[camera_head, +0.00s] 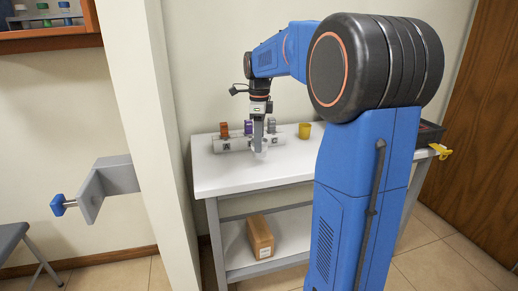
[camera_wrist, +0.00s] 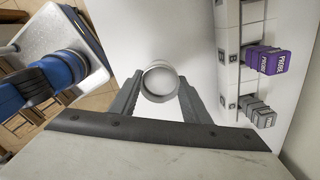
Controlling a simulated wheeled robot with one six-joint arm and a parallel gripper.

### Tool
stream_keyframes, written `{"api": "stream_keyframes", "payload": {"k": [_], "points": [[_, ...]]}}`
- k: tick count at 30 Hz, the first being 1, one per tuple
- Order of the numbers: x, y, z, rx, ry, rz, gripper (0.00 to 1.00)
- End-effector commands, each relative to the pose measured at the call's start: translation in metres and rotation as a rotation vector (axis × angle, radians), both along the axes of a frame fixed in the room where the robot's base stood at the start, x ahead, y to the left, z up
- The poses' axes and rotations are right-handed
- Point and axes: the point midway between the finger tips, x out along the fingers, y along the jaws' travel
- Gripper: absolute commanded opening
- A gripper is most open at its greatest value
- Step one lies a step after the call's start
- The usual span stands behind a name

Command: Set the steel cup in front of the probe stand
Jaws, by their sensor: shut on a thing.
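The steel cup (camera_wrist: 160,80) is round and pale grey, seen from above in the wrist view. My gripper (camera_wrist: 160,90) is shut on it, one finger on each side. In the head view my gripper (camera_head: 259,142) points down over the white table, with the cup (camera_head: 260,154) small at its tips. I cannot tell whether the cup touches the tabletop. The probe stand (camera_head: 235,145) is a long light block behind the cup, partly hidden by my gripper. It holds orange-brown, purple and grey probes. In the wrist view the stand (camera_wrist: 228,62) is right of the cup, apart from it.
A yellow cup (camera_head: 305,130) stands on the white table (camera_head: 225,180), right of the stand. A dark tray (camera_head: 430,132) and a yellow object (camera_head: 441,151) are at the table's right end. A brown box (camera_head: 260,237) sits on the lower shelf. The table's front left is clear.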

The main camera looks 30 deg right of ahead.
Motion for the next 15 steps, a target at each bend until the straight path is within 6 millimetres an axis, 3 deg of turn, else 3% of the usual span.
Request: {"api": "stream_keyframes", "payload": {"k": [7,15], "points": [[0.0,0.0,-0.029,0.0,0.001,0.0,0.19],[0.0,0.0,-0.031,0.0,0.0,0.0,0.19]]}}
